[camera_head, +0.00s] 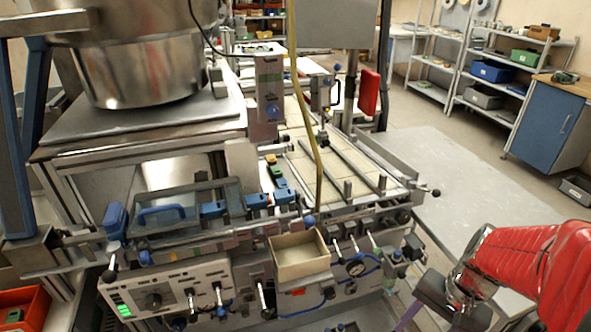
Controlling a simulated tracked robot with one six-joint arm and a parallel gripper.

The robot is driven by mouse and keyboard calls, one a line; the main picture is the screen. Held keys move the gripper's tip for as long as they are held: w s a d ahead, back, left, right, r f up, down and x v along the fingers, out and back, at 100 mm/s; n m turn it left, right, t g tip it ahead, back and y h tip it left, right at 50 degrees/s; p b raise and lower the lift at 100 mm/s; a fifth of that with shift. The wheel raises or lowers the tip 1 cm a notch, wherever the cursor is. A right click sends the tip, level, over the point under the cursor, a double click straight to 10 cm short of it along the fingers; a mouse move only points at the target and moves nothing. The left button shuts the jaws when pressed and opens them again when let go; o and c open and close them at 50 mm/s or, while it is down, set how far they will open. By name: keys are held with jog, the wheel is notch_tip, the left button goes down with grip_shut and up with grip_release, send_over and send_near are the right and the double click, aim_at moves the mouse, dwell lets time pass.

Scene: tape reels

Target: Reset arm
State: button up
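My arm, in a red padded cover (535,262), reaches in from the lower right. My gripper (440,300) is the dark block beyond a shiny metal wrist, low in the picture. A purplish strip shows at its left side. Its fingertips are not clear, so I cannot tell whether it is open or shut, and no held object can be made out. It is to the right of the machine's front panel and appears apart from it. No tape reel can be clearly made out near it.
A machine bench with knobs, levers and gauges fills the left and middle. An open cream box (300,262) sits at its front. A large steel bowl (145,70) stands upper left. A grey tabletop (455,185) is bare. Shelves with bins and a blue cabinet (548,125) stand behind.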

jog(key=a+r+n+t+h, duration=0.1)
jog(key=a+r+n+t, duration=0.1)
jog(key=a+r+n, duration=0.2)
jog(key=a+r+n+t+h, duration=0.1)
jog(key=a+r+n+t, duration=0.2)
jog(key=a+r, duration=0.4)
notch_tip(320, 180, up, 4)
jog(key=shift+w+r+n+t+h, duration=0.25)
jog(key=shift+w+n, duration=0.2)
jog(key=shift+n, duration=0.45)
jog(key=shift+d+f, duration=0.1)
